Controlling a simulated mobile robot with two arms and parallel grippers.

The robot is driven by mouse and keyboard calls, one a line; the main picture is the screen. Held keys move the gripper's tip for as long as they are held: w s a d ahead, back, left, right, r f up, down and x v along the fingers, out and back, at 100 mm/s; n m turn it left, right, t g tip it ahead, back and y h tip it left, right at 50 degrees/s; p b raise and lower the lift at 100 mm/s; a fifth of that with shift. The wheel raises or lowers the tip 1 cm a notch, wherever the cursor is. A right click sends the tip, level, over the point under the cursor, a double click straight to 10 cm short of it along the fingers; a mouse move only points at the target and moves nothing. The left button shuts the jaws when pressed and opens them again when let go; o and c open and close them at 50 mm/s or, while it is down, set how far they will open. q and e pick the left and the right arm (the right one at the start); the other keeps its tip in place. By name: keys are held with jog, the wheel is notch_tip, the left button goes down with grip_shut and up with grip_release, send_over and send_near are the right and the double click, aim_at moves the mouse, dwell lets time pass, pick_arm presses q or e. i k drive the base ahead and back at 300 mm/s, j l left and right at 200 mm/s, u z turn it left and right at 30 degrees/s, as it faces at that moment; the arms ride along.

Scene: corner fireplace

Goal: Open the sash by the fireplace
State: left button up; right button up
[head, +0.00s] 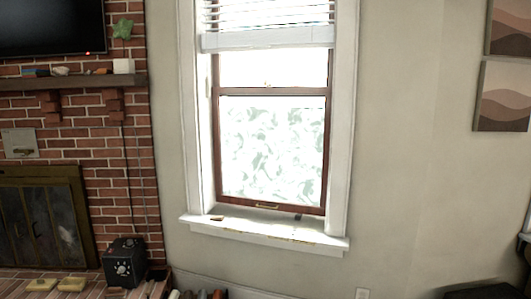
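The sash window stands in a white frame right of the brick fireplace in the head view. Its lower sash (269,150) has a reddish-brown wooden frame and bright patterned glass. The sash looks down, with its bottom rail near the sill (262,233). A small brass-coloured handle (266,206) sits on the bottom rail. A small catch shows at the meeting rail (267,86). Neither of my grippers is in view.
A white blind (268,38) covers the window top. The brick fireplace (100,165) with a dark mantel (60,82) stands left. A black box (124,262) sits on the hearth. Small items lie on the sill. Dark furniture (485,290) is at lower right.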

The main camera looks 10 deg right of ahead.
aim_at(277, 205)
jog(key=i+j, duration=0.1)
jog(key=i, duration=0.45)
jog(key=i+j, duration=0.1)
jog(key=i, duration=0.45)
